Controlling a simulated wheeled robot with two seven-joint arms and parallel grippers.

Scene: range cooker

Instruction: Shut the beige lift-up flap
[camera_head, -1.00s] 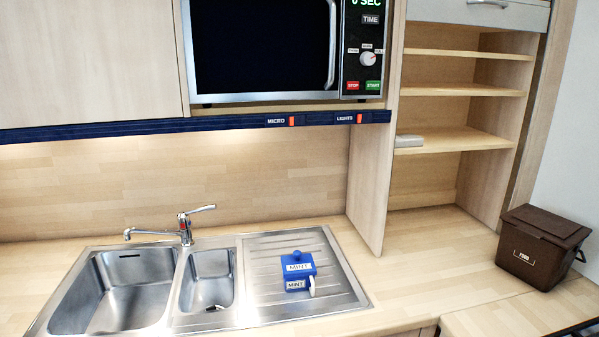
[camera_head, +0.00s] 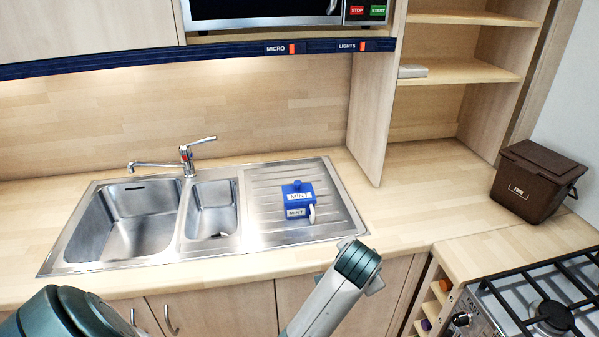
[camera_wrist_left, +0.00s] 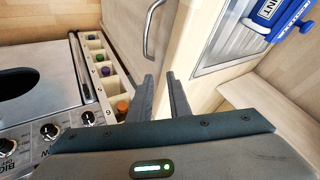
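No raised flap shows clearly in either view. A flat beige wooden front (camera_head: 85,28) is at the upper left of the head view, above the dark blue rail; I cannot tell whether it is the flap. My left gripper (camera_wrist_left: 160,80) shows in the left wrist view with its two dark fingers apart and nothing between them. It is near a pale cabinet front with a curved metal handle (camera_wrist_left: 151,28). The fingers are hidden in the head view, where arm links of mine show at the bottom. My right gripper is not in view.
A sink (camera_head: 130,225) with a tap (camera_head: 187,158) is set in the worktop. A blue mint box (camera_head: 299,198) stands on its drainer. A brown food bin (camera_head: 535,180) and a gas hob (camera_head: 550,300) are at the right. A microwave (camera_head: 260,10) is above. Open shelves (camera_head: 460,72) stand right.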

